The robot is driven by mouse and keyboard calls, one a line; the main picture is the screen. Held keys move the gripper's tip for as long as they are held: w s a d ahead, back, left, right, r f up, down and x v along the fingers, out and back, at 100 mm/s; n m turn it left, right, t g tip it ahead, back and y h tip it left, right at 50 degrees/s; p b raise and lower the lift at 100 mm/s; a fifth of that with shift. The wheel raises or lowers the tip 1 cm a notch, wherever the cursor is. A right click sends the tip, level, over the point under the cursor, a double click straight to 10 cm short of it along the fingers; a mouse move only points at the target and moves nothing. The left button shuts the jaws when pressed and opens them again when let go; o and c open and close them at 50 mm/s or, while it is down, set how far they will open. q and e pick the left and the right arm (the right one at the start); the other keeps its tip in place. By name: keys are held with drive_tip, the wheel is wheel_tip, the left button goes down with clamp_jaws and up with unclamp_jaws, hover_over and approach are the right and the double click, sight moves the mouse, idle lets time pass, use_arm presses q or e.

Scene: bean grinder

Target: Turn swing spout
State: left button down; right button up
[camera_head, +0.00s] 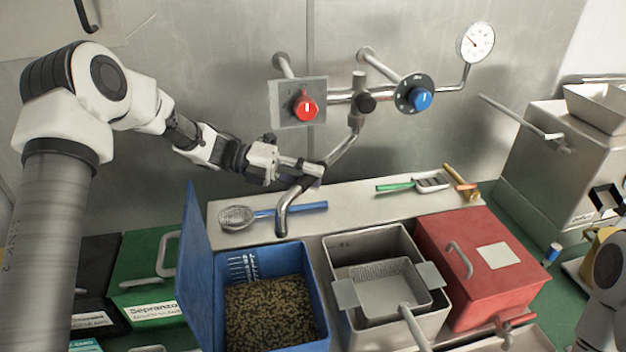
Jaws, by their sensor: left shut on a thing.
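The metal swing spout (343,147) hangs from a valve with a dark knob on the wall pipe. It slants down to the left, and its bent end (282,222) points down behind the open blue bin. My left gripper (312,170) is shut on the spout's middle, near a dark sleeve. The fingers partly hide the spout there. My right gripper is out of view; only part of my right arm shows at the right edge.
A red knob (306,108), a blue knob (420,98) and a gauge (475,42) are on the wall pipes. Below are the blue bin (196,262) of beans, a grey bin (337,247) with a strainer, and a closed red bin (455,235). A skimmer (237,217) and brushes lie on the ledge.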

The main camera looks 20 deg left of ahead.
use_arm(q)
drive_tip(key=shift+w+a+m, duration=0.1)
drive_tip(key=shift+a+m, duration=0.2)
drive_tip(key=c, duration=1.2)
unclamp_jaws()
drive_tip(key=shift+c, duration=0.2)
drive_tip(key=o, duration=0.3)
drive_tip(key=shift+w+d, duration=0.1)
drive_tip(key=shift+w+d+f, duration=0.1)
drive_tip(key=shift+w+d, duration=0.05)
drive_tip(key=v, duration=1.2)
drive_tip(key=shift+w+g, duration=0.2)
drive_tip(key=shift+g, duration=0.1)
